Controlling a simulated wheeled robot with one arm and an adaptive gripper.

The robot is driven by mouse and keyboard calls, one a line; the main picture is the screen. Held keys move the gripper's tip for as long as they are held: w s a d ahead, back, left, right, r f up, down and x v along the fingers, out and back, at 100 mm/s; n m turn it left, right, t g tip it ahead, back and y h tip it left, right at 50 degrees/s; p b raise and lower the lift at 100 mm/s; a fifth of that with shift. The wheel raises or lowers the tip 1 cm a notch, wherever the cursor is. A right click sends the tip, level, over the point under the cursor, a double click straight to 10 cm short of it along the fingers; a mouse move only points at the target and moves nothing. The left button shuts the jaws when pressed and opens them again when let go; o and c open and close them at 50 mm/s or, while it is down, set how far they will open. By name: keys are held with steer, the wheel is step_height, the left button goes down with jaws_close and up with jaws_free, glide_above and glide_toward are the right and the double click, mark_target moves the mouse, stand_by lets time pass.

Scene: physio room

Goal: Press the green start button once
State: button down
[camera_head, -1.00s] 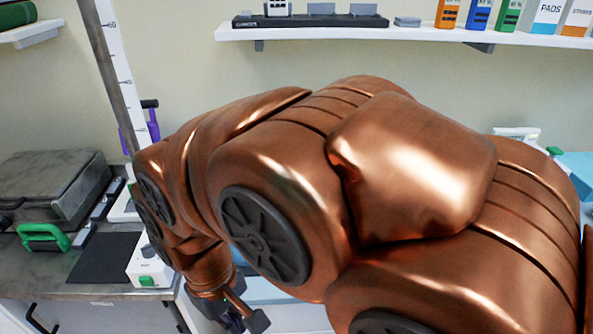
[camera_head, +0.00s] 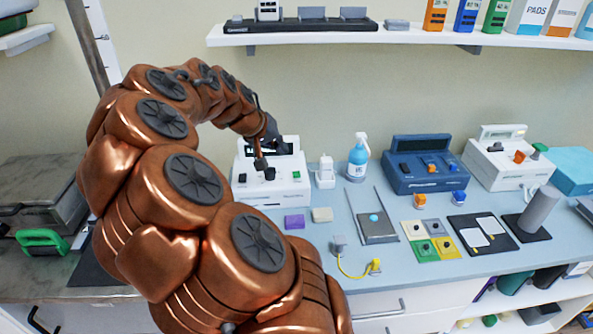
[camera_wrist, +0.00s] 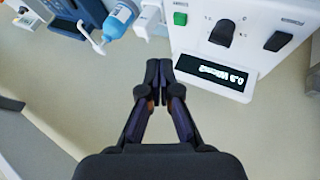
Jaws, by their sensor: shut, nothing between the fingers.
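A white device (camera_head: 285,190) with a dark display stands on the bench in the head view, with a green button (camera_head: 297,175) on its front right. A dark knob (camera_head: 269,173) sits to the left of this button. In the wrist view the device is upside down at the top right, with the green button (camera_wrist: 180,18), the knob (camera_wrist: 222,32) and a lit display (camera_wrist: 215,74). My gripper (camera_wrist: 159,76) is shut and empty, with its fingertips apart from the green button. In the head view my arm partly covers the device.
A blue spray bottle (camera_head: 357,160) and a small white item (camera_head: 325,172) stand right of the device. A blue device (camera_head: 425,168) and another white device (camera_head: 500,165) are farther right. A shelf (camera_head: 340,36) hangs above. Pads and small blocks lie in front.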

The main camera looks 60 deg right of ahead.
steer(key=h, duration=0.1)
glide_above(295, 174)
step_height(295, 174, down, 2)
steer(key=shift+w+d+f+p, duration=0.1)
steer(key=shift+d+p, duration=0.05)
steer(key=shift+p, duration=0.15)
steer(key=shift+f, duration=0.1)
steer(key=shift+f+b, duration=1.95)
steer(key=shift+f, duration=2.35)
steer(key=shift+f, duration=0.1)
steer(key=shift+f+b, duration=0.35)
steer(key=shift+b, duration=0.05)
